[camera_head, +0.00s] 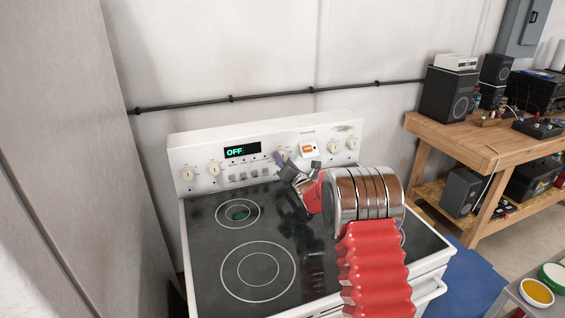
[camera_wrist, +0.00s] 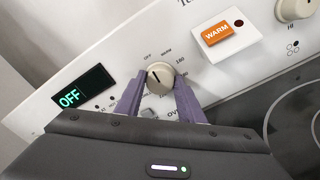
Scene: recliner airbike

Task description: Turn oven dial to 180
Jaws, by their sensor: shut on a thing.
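The oven dial (camera_wrist: 158,76) is a cream round knob on the stove's white back panel. In the wrist view its dark pointer line is toward the OFF mark, with WARM and 180 printed to the right around it. My gripper (camera_wrist: 160,82) has its two purple fingers shut on the dial, one on each side. In the head view my gripper (camera_head: 284,157) reaches the panel right of the display, and it mostly hides the dial. The display (camera_head: 242,150) reads OFF in green, and it also shows in the wrist view (camera_wrist: 76,98).
The orange WARM switch (camera_wrist: 217,34) sits right of the dial. Other knobs (camera_head: 214,169) line the panel at both ends. The black glass cooktop (camera_head: 215,260) below is bare. A wooden bench (camera_head: 480,135) with speakers stands at the right, and a grey wall panel (camera_head: 80,150) at the left.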

